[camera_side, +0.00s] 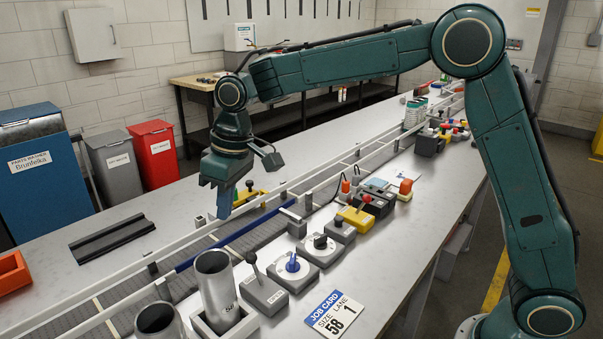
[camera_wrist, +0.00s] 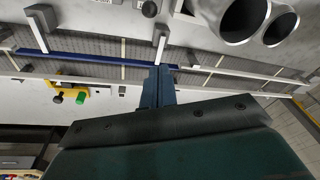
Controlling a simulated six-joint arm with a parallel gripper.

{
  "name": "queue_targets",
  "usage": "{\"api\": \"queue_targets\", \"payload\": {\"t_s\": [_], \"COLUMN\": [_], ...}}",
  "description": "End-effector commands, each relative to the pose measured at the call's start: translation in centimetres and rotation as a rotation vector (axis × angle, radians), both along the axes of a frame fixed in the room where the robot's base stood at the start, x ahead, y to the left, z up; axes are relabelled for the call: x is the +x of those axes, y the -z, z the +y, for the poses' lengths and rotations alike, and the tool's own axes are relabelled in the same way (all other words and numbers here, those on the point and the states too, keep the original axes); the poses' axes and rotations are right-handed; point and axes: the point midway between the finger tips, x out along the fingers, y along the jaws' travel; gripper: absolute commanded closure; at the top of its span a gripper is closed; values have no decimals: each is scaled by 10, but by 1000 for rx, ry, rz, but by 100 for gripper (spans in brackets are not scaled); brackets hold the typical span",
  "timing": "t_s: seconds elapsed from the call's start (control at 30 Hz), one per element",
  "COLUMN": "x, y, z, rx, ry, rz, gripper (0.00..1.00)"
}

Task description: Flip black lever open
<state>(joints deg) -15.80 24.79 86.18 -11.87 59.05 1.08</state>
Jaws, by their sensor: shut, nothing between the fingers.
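The black lever (camera_side: 251,261) is a thin stick with a round black knob on a grey box (camera_side: 264,296), beside the metal tube in the side view. The box has a label on its front. In the wrist view, a dark round knob (camera_wrist: 149,8) at the top edge appears to be the lever's knob; the rest of it is cut off. My gripper (camera_side: 224,213) points down above the conveyor, behind and left of the lever, and does not touch it. In the wrist view my gripper (camera_wrist: 160,70) shows its blue-grey fingers together and empty.
A metal tube (camera_side: 215,280) stands left of the lever. A blue-knob dial (camera_side: 293,265) and a black-knob dial (camera_side: 320,246) sit to its right. White rails and a blue bar (camera_side: 230,237) run along the conveyor. A job card (camera_side: 335,314) lies in front.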

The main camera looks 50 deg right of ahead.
Motion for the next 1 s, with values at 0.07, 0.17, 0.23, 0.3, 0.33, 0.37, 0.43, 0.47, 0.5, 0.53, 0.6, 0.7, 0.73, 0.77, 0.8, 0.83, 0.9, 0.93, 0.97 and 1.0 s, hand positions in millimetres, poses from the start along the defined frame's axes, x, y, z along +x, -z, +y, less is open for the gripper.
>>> {"api": "queue_targets", "payload": {"t_s": [0.07,0.17,0.23,0.3,0.33,0.37,0.43,0.47,0.5,0.53,0.6,0.7,0.73,0.77,0.8,0.83,0.9,0.93,0.97,1.0], "x": [0,1,2,3,3,4,5,5,6,7,8,10,10,11,11,12,7,4,2,-1], "y": [5,12,20,28,32,36,47,51,57,61,70,82,86,90,94,98,94,94,93,93], "z": [1,2,3,4,5,6,7,8,9,9,11,12,13,13,14,14,11,10,9,8], "rx": [-1,0,-1,-1,-1,-1,-2,-2,-1,-1,-1,0,-1,-2,-2,-2,0,0,0,0], "ry": [0,0,0,0,-1,-2,-1,-1,-2,-2,-1,0,0,0,0,0,1,0,0,0], "rz": [2,3,4,4,4,5,4,4,5,5,4,3,4,4,4,4,1,1,0,0], "gripper": [100,100,100,100,100,100,100,100,100,100,100,100,100,100,100,100,100,100,100,100]}}
